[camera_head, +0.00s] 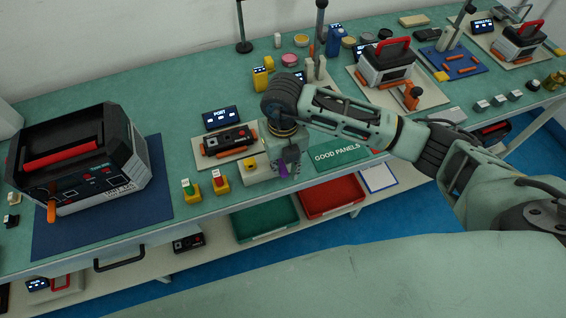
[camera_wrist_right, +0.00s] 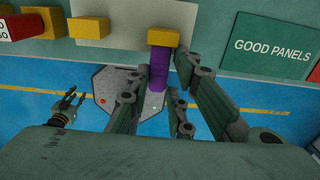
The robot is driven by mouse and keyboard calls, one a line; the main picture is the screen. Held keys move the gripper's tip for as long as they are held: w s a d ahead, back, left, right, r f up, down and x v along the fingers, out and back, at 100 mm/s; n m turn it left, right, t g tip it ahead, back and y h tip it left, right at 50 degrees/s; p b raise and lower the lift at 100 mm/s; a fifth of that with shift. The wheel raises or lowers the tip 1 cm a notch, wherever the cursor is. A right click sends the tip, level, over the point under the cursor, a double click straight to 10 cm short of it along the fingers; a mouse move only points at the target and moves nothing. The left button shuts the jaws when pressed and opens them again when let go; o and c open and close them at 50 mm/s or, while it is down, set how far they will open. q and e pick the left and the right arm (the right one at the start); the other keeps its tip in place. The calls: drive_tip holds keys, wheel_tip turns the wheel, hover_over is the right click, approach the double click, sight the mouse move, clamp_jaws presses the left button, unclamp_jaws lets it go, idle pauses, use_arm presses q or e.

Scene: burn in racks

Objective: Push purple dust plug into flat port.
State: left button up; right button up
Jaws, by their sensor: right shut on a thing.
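The purple dust plug (camera_wrist_right: 159,68) is between the fingers of my right gripper (camera_wrist_right: 155,108) in the right wrist view. Its far end meets the lower edge of a yellow block (camera_wrist_right: 164,38); I cannot tell how far in it is. A second yellow block (camera_wrist_right: 88,28) sits to the left on the same pale stand. In the head view, my right gripper (camera_head: 287,162) hides much of the stand (camera_head: 258,176), and a bit of purple shows at its fingers. I cannot tell which block is the flat port. My left gripper (camera_wrist_right: 67,106) appears small and open in the wrist view, away from the stand.
A "GOOD PANELS" mat (camera_head: 338,155) lies right of the stand. Red and green button boxes (camera_head: 191,190) stand left, with a small black device (camera_head: 229,140) behind. A large black unit (camera_head: 85,160) is further left. Green (camera_head: 265,218) and red (camera_head: 331,196) trays sit below the table edge.

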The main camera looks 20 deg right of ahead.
sight(282, 169)
clamp_jaws()
drive_tip(key=o, duration=0.9)
unclamp_jaws()
drive_tip(key=shift+a, duration=0.15)
drive_tip(key=shift+r+b, duration=0.9)
drive_tip(key=shift+r, duration=3)
